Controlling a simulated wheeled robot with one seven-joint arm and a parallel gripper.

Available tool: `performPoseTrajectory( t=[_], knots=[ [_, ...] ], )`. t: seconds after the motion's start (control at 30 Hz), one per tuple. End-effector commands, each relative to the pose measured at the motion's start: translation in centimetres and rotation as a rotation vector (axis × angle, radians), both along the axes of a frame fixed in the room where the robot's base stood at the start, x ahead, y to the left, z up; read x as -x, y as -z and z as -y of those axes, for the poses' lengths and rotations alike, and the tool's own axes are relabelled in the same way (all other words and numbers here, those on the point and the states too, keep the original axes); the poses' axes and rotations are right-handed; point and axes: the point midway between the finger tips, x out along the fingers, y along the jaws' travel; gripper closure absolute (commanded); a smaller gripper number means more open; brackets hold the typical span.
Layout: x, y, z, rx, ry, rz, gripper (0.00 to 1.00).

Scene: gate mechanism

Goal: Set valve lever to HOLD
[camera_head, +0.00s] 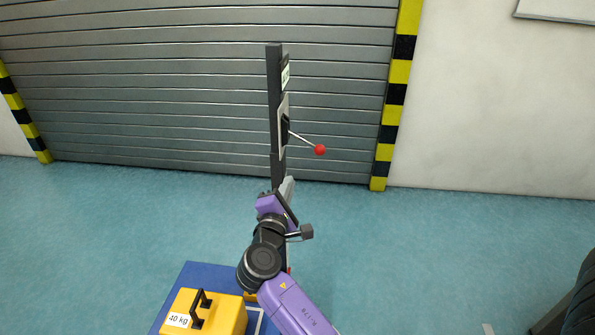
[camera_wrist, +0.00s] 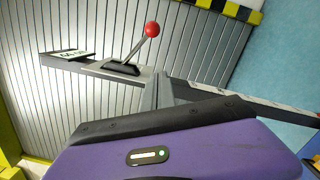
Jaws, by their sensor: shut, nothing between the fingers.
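The valve lever (camera_head: 304,140) is a thin metal rod with a red ball knob (camera_head: 320,150). It sticks out to the right and slightly down from a plate on a dark upright post (camera_head: 274,100). The lever also shows in the wrist view (camera_wrist: 139,46), rising from a black base on the post. My gripper (camera_head: 289,184) is shut and empty, below the lever and apart from the knob. Its grey fingers also show in the wrist view (camera_wrist: 160,88), short of the lever.
A yellow 40 kg block (camera_head: 225,312) with a black handle sits on a blue base (camera_head: 198,270) beside my arm. A grey roller shutter (camera_head: 150,90) with yellow-black striped edges stands behind the post. The floor to the right is mostly clear.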

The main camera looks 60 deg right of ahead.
Motion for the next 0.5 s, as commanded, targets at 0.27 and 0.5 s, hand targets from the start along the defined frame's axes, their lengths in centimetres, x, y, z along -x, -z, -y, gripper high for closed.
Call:
performPoseTrajectory(
  t=[0.27, 0.5],
  knots=[
    [-1.5, -0.4, 4.7, -0.001, 0.002, 0.004, 1.0],
    [-2.9, -0.5, 9.1, -0.002, 0.0, 0.006, 1.0]
  ],
)
